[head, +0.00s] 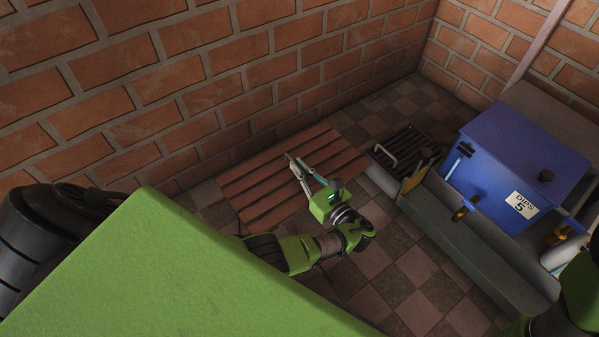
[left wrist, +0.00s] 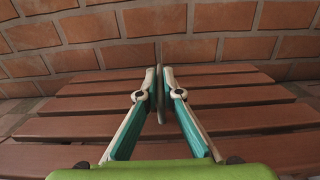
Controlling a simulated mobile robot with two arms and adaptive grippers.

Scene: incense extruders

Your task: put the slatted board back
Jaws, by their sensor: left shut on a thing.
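The slatted board (head: 262,187) is a reddish-brown panel of parallel slats alongside the brick wall in the head view. Its slats (left wrist: 235,118) fill the middle of the left wrist view. My left gripper (head: 291,158) is over the middle of the board. Its fingertips (left wrist: 158,80) are shut on a thin grey upright part at the board's middle, which runs across the slats. From these views I cannot tell whether the board rests on something or is held clear of the floor. My right gripper is not in view; only part of my right arm shows at the lower right.
A dark slatted grate (head: 408,146) with a pale handle lies right of the board. A grey trough (head: 470,255) and a blue box (head: 525,160) with a white label stand at the right. The brick wall (head: 200,85) is close behind the board. Checkered floor (head: 400,285) is open in front.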

